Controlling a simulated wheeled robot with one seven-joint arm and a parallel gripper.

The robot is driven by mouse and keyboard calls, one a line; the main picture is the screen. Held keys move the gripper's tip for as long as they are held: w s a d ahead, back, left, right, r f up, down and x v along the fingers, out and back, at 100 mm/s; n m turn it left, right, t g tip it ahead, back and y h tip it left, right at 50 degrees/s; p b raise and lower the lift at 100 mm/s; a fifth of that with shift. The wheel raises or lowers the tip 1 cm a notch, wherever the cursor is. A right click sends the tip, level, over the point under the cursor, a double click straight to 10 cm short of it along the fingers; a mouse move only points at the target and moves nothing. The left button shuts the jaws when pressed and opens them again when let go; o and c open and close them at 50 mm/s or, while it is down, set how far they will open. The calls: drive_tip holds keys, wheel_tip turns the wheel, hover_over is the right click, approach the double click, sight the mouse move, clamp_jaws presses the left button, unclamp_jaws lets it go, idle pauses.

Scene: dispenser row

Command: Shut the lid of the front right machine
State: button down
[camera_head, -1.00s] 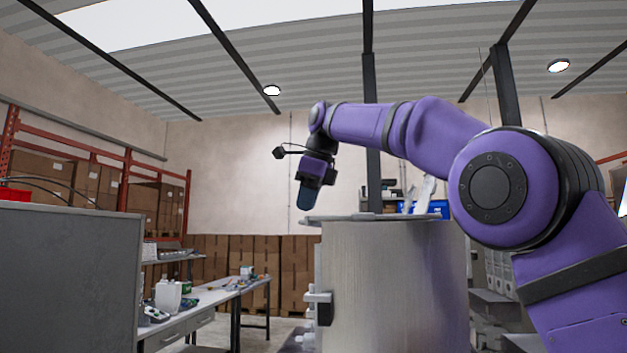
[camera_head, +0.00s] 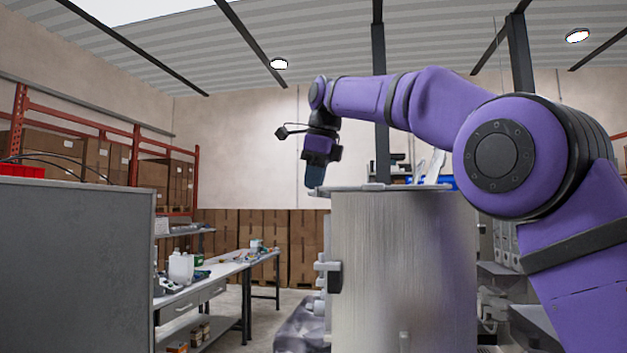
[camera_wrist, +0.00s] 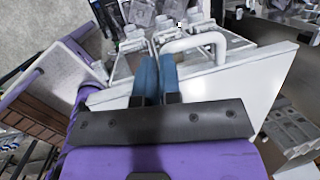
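The brushed-metal machine (camera_head: 385,260) stands in the middle of the head view. Its pale flat lid (camera_head: 385,187) lies about level along its top, seen nearly edge-on; I cannot tell whether it is fully seated. In the wrist view the lid (camera_wrist: 235,85) is a broad white panel with a curved white handle (camera_wrist: 195,44). My gripper (camera_head: 316,186) points down at the lid's left edge. In the wrist view its blue fingers (camera_wrist: 157,60) are close together beside the handle, with nothing visible held. Whether the tips touch the lid is unclear.
A grey cabinet-like block (camera_head: 75,265) stands at the left. A workbench (camera_head: 215,285) with bottles and small items runs behind it. Stacked cartons (camera_head: 255,235) line the back wall. A strip of open floor shows between bench and machine.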

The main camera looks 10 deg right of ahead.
drive_tip(key=v, duration=0.7)
drive_tip(key=shift+s+r, duration=0.15)
